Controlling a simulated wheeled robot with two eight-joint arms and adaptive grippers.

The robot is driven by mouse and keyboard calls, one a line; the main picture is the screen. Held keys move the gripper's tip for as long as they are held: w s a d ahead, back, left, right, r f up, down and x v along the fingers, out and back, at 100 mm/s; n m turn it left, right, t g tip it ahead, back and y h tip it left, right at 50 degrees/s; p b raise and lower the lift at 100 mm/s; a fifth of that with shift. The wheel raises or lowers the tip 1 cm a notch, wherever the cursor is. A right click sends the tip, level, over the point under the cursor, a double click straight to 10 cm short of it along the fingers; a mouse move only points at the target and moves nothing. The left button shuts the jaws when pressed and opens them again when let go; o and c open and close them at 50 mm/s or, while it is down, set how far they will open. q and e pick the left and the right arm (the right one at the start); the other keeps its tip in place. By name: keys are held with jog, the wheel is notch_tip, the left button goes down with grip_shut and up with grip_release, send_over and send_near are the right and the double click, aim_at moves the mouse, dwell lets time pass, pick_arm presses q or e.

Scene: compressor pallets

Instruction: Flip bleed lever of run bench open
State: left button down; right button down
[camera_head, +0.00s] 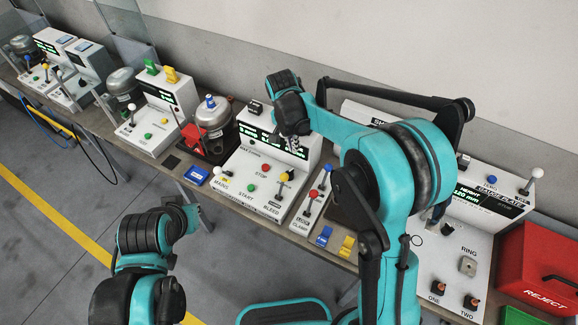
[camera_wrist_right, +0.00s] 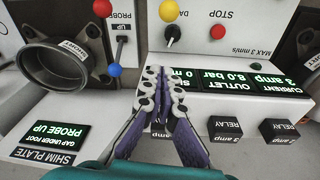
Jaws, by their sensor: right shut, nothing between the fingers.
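The run bench (camera_head: 240,172) is a white sloped console with a green-lit display in the middle of the head view. Its bleed lever (camera_head: 284,177) has a yellow knob and stands above the BLEED label. In the right wrist view the yellow-knobbed lever (camera_wrist_right: 169,11) is at the top, just beyond my fingertips. My right gripper (camera_head: 294,145) is above the bench, in front of the display. Its fingers (camera_wrist_right: 165,78) are together and empty, apart from the lever. My left arm shows at lower left, but its fingers do not show.
A red STOP button (camera_head: 264,167) and green START button (camera_head: 251,188) are left of the lever. A clamp panel with red- and blue-knobbed levers (camera_head: 313,194) stands close on the right. Blue (camera_head: 324,235) and yellow (camera_head: 347,246) blocks lie at the table's front edge.

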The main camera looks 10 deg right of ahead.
aim_at(282, 186)
jog(key=f, duration=0.3)
jog(key=d+f+b, duration=0.1)
jog(key=f, duration=0.2)
jog(key=f+b, duration=0.1)
jog(key=f, duration=0.3)
jog(key=shift+w+d, duration=0.15)
jog(key=shift+w, duration=0.2)
jog(key=shift+s+a+r, duration=0.2)
jog(key=shift+s+a, duration=0.4)
jog(key=shift+s+a+r, duration=0.2)
jog(key=shift+s+a, duration=0.35)
jog(key=shift+a, duration=0.05)
jog(key=shift+s+a, duration=0.2)
jog(key=shift+s+a+r, duration=0.1)
jog(key=shift+r, duration=0.05)
